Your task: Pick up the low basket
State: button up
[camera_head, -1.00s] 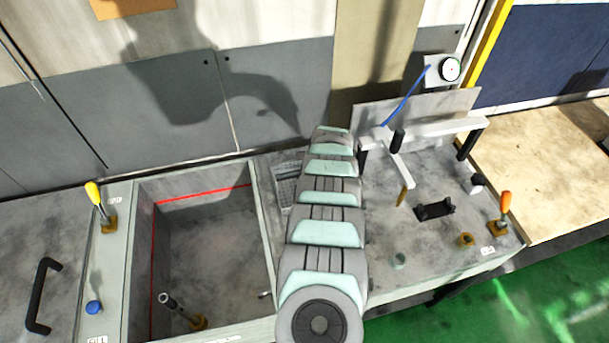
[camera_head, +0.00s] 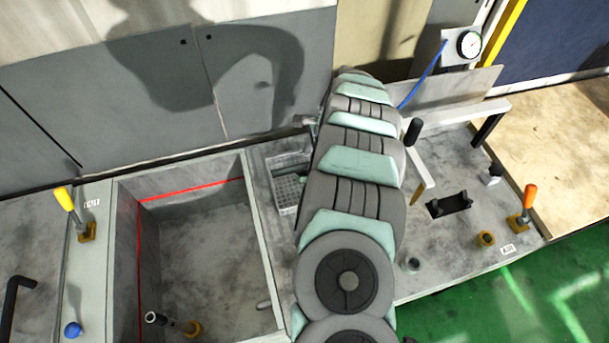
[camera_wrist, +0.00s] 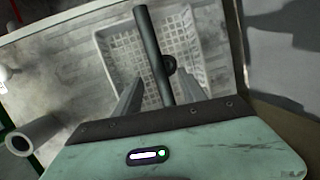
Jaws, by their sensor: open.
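The low basket (camera_head: 287,188) is a pale grey perforated basket on the machine top, just right of the deep basin. My arm partly covers it in the head view. In the wrist view the basket (camera_wrist: 195,37) lies beyond my fingers, its slotted walls and floor visible. My gripper (camera_wrist: 160,80) is open over it, one finger on each side of a dark round bar (camera_wrist: 150,45). I cannot tell whether this bar belongs to the basket. The fingers show a gap to the bar. In the head view my gripper is mostly hidden behind my arm.
The deep basin (camera_head: 205,250) with a red line lies left of the basket. A grey tube (camera_wrist: 35,135) stands at left in the wrist view. The wall rises close behind. A dial gauge (camera_head: 469,45), a bracket and an orange-handled lever (camera_head: 528,200) stand to the right.

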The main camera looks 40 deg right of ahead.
aim_at(306, 165)
jog(key=shift+p+x, duration=0.55)
jog(key=shift+x, duration=1.7)
jog(key=shift+w+a+f, duration=0.15)
jog(key=shift+a+f, duration=0.15)
jog(key=shift+f, duration=0.3)
grip_shut()
